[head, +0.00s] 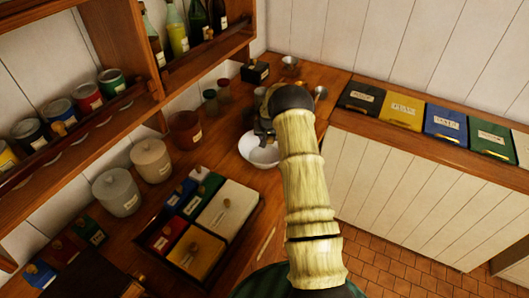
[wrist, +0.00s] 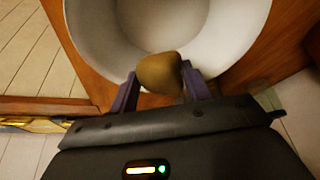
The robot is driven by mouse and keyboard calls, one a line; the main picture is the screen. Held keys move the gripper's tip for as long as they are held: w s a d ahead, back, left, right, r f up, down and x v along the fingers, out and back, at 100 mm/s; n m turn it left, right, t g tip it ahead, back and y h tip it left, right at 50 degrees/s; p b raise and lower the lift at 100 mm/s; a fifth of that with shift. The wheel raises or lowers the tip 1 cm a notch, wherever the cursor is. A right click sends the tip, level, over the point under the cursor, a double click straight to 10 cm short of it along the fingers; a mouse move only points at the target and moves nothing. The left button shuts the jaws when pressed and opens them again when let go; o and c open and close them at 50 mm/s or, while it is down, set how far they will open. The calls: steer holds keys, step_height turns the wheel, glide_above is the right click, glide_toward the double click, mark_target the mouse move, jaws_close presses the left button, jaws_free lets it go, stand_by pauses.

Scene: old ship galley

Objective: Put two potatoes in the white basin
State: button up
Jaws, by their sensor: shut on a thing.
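The white basin (head: 262,154) stands on the wooden counter near the corner, partly hidden by my arm. In the wrist view the basin (wrist: 235,45) fills the top, and no potato shows in the visible part of its inside. My gripper (wrist: 158,82) is shut on a brown potato (wrist: 158,70), one finger on each side. The potato overlaps the basin's near rim in that view; its height above the basin is hard to tell. In the head view my gripper (head: 263,132) is at the basin, its fingers and the potato not clearly visible. No other potato is seen.
A tray (head: 226,240) of lidded coloured boxes lies left of my arm. Canisters (head: 152,158) stand behind it, and a brown jar (head: 185,128) stands left of the basin. Coloured boxes (head: 401,108) line the right counter. Shelves (head: 150,95) with tins and bottles overhang the left.

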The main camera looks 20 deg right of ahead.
steer(key=shift+f, duration=0.6)
steer(key=o, duration=1.1)
steer(key=b+v, duration=0.6)
steer(key=v, duration=1.1)
steer(key=shift+r, duration=0.15)
steer(key=shift+s+a, duration=0.1)
